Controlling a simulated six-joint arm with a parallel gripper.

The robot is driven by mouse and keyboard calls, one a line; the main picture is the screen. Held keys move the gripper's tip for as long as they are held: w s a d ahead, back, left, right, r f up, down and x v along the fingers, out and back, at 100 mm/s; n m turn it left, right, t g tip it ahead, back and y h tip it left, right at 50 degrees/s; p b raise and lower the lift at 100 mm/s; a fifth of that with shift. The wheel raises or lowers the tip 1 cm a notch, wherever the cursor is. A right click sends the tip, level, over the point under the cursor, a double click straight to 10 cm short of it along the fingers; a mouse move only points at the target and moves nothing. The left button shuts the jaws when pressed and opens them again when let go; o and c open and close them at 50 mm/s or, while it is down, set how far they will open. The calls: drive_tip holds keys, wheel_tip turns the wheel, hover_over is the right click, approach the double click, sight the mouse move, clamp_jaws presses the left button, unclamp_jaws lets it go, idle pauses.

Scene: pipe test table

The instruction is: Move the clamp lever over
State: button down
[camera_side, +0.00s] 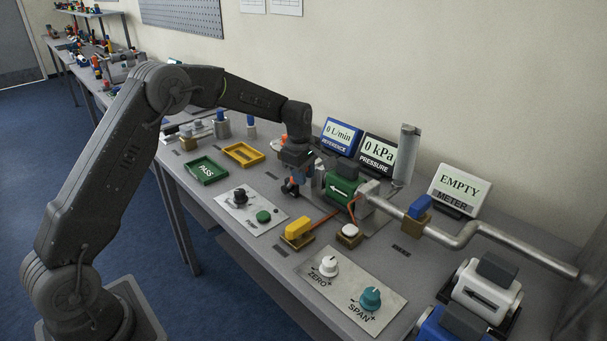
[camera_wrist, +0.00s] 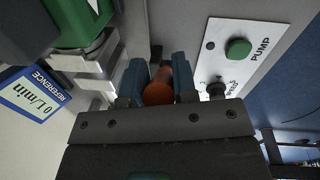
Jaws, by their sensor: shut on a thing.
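The clamp lever shows in the wrist view as an orange-red rounded handle (camera_wrist: 158,93) between the two blue fingers of my gripper (camera_wrist: 159,72). My gripper is shut on it. In the side view my gripper (camera_side: 297,181) is low at the left end of the green flow meter (camera_side: 340,187), and the fingers mostly hide the lever. The green meter sits in the pipe line beside my gripper and also shows at the top left of the wrist view (camera_wrist: 82,22). The clamp's body and the lever's exact tilt are hard to make out.
The pump panel (camera_side: 240,207) with a black knob and green button lies in front of my gripper. Reference (camera_side: 341,136) and pressure (camera_side: 377,153) displays stand behind.

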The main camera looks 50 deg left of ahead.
drive_tip(key=shift+a+r, duration=0.1)
drive_tip(key=shift+a+r+h, duration=0.25)
drive_tip(key=shift+a+h, duration=0.25)
drive_tip(key=shift+h, duration=0.15)
drive_tip(key=shift+a+r+h, duration=0.25)
drive_tip(key=shift+a+h, duration=0.25)
drive_tip(key=shift+h, duration=0.15)
drive_tip(key=a+h, duration=0.4)
drive_tip(key=a+r+h, duration=0.1)
drive_tip(key=h, duration=0.1)
drive_tip(key=shift+a+n, duration=0.3)
drive_tip(key=shift+a, duration=0.1)
drive_tip(key=shift+a+f+t+h, duration=0.1)
drive_tip(key=shift+a+f+h, duration=0.15)
drive_tip(key=shift+a+h, duration=0.55)
drive_tip(key=shift+a+f+t+h, duration=0.1)
drive_tip(key=shift+a+f+h, duration=0.15)
drive_tip(key=shift+a+h, duration=0.6)
drive_tip(key=shift+a+f+t+h, duration=0.1)
drive_tip(key=shift+a+f+h, duration=0.3)
drive_tip(key=shift+h, duration=0.65)
drive_tip(key=shift+a+r, duration=0.1)
drive_tip(key=shift+a, duration=0.05)
drive_tip(key=c, duration=0.9)
unclamp_jaws()
drive_tip(key=shift+r, duration=0.1)
